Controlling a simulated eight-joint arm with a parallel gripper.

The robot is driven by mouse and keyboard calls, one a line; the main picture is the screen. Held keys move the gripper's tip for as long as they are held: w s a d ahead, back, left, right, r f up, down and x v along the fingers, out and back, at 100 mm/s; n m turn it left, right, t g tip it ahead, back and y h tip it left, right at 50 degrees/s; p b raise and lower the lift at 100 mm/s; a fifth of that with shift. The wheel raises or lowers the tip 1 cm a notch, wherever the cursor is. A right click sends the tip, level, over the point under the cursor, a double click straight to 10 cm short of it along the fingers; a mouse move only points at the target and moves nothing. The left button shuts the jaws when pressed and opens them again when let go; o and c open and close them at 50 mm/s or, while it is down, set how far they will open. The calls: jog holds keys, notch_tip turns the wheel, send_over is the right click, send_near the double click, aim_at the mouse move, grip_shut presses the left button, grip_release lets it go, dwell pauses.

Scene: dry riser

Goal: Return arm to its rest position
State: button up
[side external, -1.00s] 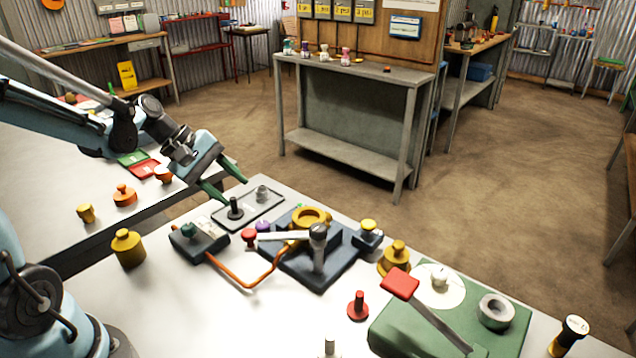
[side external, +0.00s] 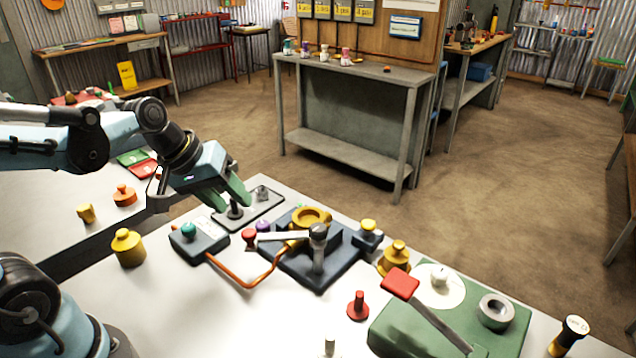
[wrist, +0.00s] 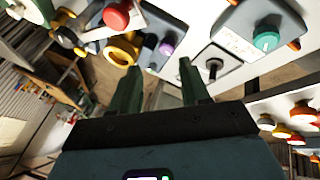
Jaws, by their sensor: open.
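My gripper (side external: 234,199) is at the left of the workbench in the side view, over the near end of a grey tray (side external: 262,207) with a black knobbed peg (side external: 234,210). Its two green fingers are spread apart with nothing between them. The wrist view also shows my gripper (wrist: 160,74) open and empty, with the black peg (wrist: 213,66) beyond and to the right of the fingers. The arm is stretched out from the left edge. Whether a finger touches the peg or tray cannot be told.
A dark box with a teal knob (side external: 189,231) stands just below the gripper. A navy base (side external: 337,272) with a lever and yellow ring is right of it. A yellow weight (side external: 128,249) stands at left. A green board (side external: 405,335) lies at front right.

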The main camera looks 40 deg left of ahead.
jog(key=w+a+f+n+t+h, duration=0.1)
jog(key=a+f+n+h, duration=0.1)
jog(key=a+n, duration=0.3)
jog(key=w+a+f+n+t+h, duration=0.1)
jog(key=a+f+n+h, duration=0.1)
jog(key=a+n, duration=0.4)
jog(key=w+a+f+n+t+h, duration=0.1)
jog(key=a+f+n+h, duration=0.1)
jog(key=a+n, duration=0.4)
jog(key=shift+a+f+n+h, duration=0.1)
jog(key=shift+n+h, duration=0.6)
jog(key=shift+n, duration=0.3)
jog(key=shift+s+a+f+n+t, duration=0.4)
jog(key=shift+s+a+n, duration=0.1)
jog(key=shift+a+n, duration=0.1)
dwell(0.9)
jog(key=shift+r, duration=0.1)
